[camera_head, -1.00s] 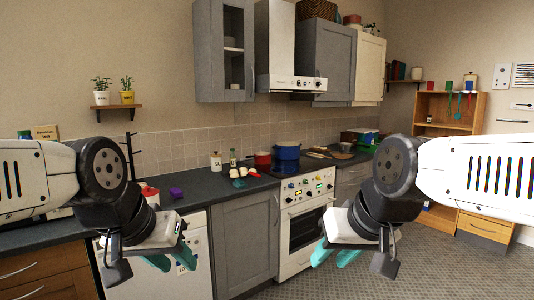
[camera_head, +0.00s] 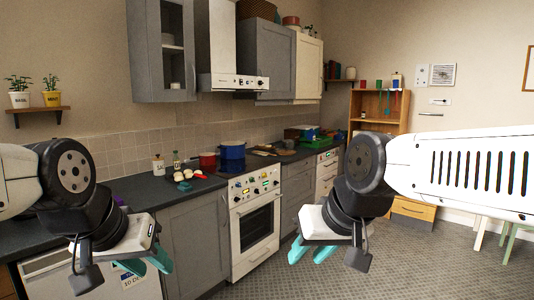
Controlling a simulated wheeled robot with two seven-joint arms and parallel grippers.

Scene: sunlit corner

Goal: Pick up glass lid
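I cannot make out a glass lid in this view. A blue pot (camera_head: 232,152) stands on the stove (camera_head: 256,222), with a smaller red pot (camera_head: 207,159) just left of it. My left gripper (camera_head: 147,265) is at the lower left, in front of the counter and low cabinets. Its teal fingers are apart and hold nothing visible. My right gripper (camera_head: 312,253) is right of the stove's front, over the floor in the picture. Its teal fingers are also apart and empty. Both grippers are well away from the pots.
Small items (camera_head: 187,175) and a white jar (camera_head: 158,163) are on the dark counter (camera_head: 150,190) left of the stove. A wooden shelf unit (camera_head: 364,104) is at the back. The tiled floor (camera_head: 440,265) is open at the right.

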